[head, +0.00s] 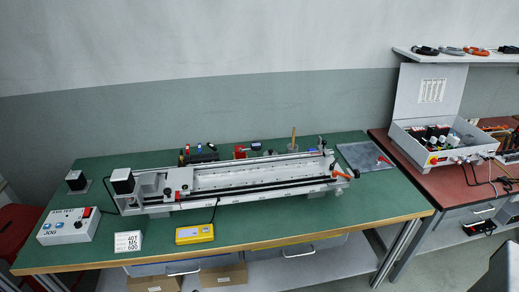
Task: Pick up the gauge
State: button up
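A yellow box-shaped instrument (194,233) with a small display lies on the green bench top (280,222), near its front edge. It looks the most like the gauge, but its details are too small to be sure. It lies in front of the long grey gantry rail unit (250,178), apart from it. A dark rounded shape (505,270) cuts into the lower right corner; I cannot tell what it is. No gripper fingers show in this view.
Left of the yellow instrument stand a white label block (128,241) and a grey control box (69,226) with a cable. Small tools stand behind the rail. A red-topped bench (437,182) with an open electrical case (433,118) is at right. Bench top right of the instrument is clear.

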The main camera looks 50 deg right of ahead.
aim_at(240, 151)
jog(key=z, duration=0.9)
jog(key=k, duration=0.8)
jog(key=z, duration=0.35)
jog(key=i, duration=0.55)
jog(key=z, duration=0.1)
